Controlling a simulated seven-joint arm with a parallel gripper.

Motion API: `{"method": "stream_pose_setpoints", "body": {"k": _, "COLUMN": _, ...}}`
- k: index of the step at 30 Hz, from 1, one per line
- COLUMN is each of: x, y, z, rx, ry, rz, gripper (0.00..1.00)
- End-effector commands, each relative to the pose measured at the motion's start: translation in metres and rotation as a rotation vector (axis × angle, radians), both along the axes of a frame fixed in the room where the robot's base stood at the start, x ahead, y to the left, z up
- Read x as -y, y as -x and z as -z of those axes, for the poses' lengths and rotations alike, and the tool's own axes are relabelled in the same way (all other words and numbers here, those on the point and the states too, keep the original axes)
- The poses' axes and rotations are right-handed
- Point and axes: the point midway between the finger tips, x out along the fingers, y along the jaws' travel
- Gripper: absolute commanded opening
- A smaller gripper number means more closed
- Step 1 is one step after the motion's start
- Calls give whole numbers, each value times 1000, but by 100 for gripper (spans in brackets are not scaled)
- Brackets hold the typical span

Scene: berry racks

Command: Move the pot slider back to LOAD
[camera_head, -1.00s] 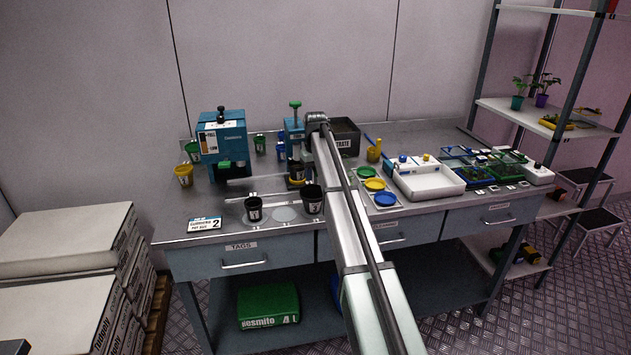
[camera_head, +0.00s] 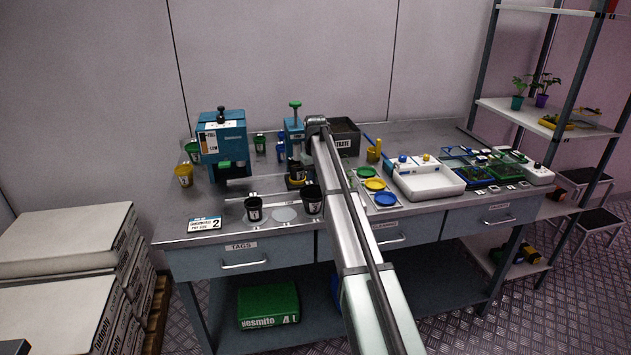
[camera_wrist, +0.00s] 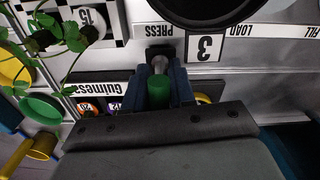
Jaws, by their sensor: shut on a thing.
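In the wrist view, my gripper (camera_wrist: 160,88) is shut on a green knob (camera_wrist: 158,92) at the end of a short metal rod. The rod meets the silver track beside the PRESS label (camera_wrist: 155,30). A black pot (camera_wrist: 205,8), partly cut off by the frame edge, stands next to the white tag marked 3 (camera_wrist: 205,46). In the head view, a black pot in a yellow ring (camera_head: 297,181) sits at the blue press (camera_head: 293,127). My fingers are hidden there behind my arm.
The blue filling machine (camera_head: 222,143) stands left of the press. Two black pots (camera_head: 253,210) stand in front of the track. A tray of coloured lids (camera_head: 379,201) and a white box (camera_head: 427,184) lie right of my arm. A dark bin (camera_head: 345,138) is behind.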

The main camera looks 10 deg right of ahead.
Motion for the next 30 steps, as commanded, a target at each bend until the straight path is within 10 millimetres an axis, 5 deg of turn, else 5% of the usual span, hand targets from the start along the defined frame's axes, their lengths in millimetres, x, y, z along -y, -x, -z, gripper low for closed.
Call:
{"method": "stream_pose_setpoints", "body": {"k": 11, "x": -6, "y": 0, "z": 0, "rx": 0, "ry": 0, "rz": -4, "gripper": 0}}
{"method": "stream_pose_setpoints", "body": {"k": 22, "x": -84, "y": 0, "z": 0, "rx": 0, "ry": -1, "rz": -6, "gripper": 0}}
{"method": "stream_pose_setpoints", "body": {"k": 30, "x": -101, "y": 0, "z": 0, "rx": 0, "ry": 0, "rz": -4, "gripper": 0}}
